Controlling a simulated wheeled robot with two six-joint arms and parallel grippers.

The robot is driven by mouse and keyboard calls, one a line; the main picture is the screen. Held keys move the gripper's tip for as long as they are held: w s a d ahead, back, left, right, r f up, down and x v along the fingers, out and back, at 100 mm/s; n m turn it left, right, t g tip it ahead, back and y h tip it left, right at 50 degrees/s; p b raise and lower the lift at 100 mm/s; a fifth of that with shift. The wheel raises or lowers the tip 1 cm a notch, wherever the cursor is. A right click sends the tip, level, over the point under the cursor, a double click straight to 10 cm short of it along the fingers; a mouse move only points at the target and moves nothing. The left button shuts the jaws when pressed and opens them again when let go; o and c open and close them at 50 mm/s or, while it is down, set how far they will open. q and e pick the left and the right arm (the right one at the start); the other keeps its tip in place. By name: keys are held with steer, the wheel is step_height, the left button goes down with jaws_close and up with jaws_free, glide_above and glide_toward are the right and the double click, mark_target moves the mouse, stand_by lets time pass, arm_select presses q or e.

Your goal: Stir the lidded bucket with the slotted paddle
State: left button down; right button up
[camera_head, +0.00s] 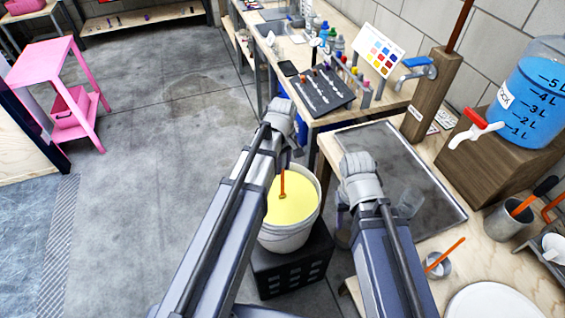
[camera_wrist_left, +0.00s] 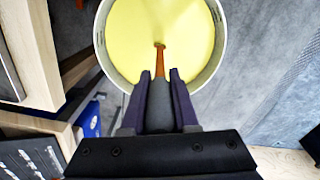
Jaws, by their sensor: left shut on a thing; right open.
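The white bucket (camera_head: 286,240) stands upright on a black crate and is full of something yellow; no separate lid shows. The slotted paddle (camera_head: 283,186) has an orange shaft that goes down into the yellow, so its slotted end is hidden. In the left wrist view the paddle (camera_wrist_left: 160,62) has a dark grip. My left gripper (camera_wrist_left: 160,82) is shut on this grip, above the bucket (camera_wrist_left: 221,38). In the head view my left arm hides part of the bucket's left side. My right gripper (camera_head: 343,225) is open and empty, right of the bucket beside the bench edge.
The black crate (camera_head: 292,266) stands on the floor. The wooden bench on the right holds a grey tray (camera_head: 390,165), a blue water dispenser (camera_head: 530,90), a metal cup (camera_head: 508,220) and a white plate (camera_head: 492,303). A pink cart (camera_head: 50,62) stands far left. The floor on the left is clear.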

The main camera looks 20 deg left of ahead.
arm_select(q)
steer(key=shift+r, duration=0.1)
step_height(320, 180, up, 10)
steer(key=p, duration=1)
steer(key=shift+r+p, duration=0.2)
steer(key=shift+p, duration=0.1)
steer(key=shift+r, duration=0.1)
stand_by(0.9)
step_height(320, 180, up, 5)
steer(key=p, duration=0.5)
stand_by(0.7)
